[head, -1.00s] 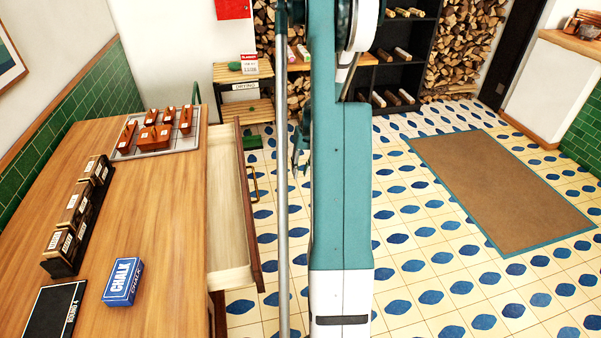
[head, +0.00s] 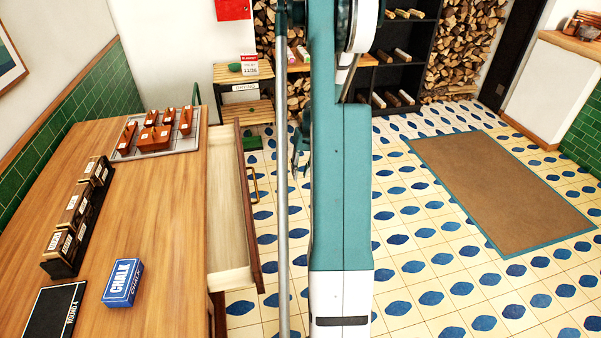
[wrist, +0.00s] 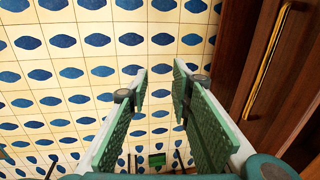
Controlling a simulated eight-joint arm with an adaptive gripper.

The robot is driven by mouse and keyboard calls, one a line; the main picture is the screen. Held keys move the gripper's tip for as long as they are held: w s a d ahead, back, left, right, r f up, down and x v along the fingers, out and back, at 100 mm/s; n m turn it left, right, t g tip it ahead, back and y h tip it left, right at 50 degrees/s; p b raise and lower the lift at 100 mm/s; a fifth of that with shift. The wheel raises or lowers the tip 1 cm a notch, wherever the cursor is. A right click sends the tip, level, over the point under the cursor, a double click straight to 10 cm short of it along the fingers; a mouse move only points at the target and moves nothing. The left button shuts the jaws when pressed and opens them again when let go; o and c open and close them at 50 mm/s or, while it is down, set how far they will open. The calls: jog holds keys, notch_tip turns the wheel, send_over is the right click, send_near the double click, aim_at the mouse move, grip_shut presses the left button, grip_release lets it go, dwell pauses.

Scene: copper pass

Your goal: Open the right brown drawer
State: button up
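The brown drawer (head: 232,210) is pulled out from the right side of the wooden table in the head view. Its pale inside shows and looks empty. Its brass handle (head: 253,185) is on the outer face. In the wrist view the brown drawer front (wrist: 293,80) and the brass handle (wrist: 270,60) are at the right. My gripper (wrist: 160,85) is open with nothing between its green pads, and is apart from the handle, to its left. In the head view my arm hides most of the gripper.
The table (head: 150,230) holds a tray (head: 195,140) of brown blocks, dark boxes (head: 75,225) and a blue chalk box (head: 122,283). A brown mat (head: 500,190) lies on the tiled floor (head: 420,270) at the right. Shelves and firewood stand at the back.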

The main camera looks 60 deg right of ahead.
jog(key=shift+r, duration=0.15)
notch_tip(320, 180, up, 12)
jog(key=s+d, duration=0.1)
jog(key=shift+s+d+f, duration=0.25)
jog(key=shift+s+d, duration=0.05)
dwell(0.4)
dwell(0.4)
jog(key=p, duration=0.2)
send_near(255, 182)
jog(key=shift+f, duration=0.1)
jog(key=shift+w+a+f+b, duration=0.2)
jog(key=shift+f+b, duration=0.1)
jog(key=shift+f, duration=0.95)
jog(key=shift+w+a+f+b, duration=0.15)
jog(key=shift+f+b, duration=0.15)
jog(key=shift+f, duration=0.95)
jog(key=shift+w+a+f+b, duration=0.2)
jog(key=shift+f+b, duration=0.1)
jog(key=shift+f, duration=0.95)
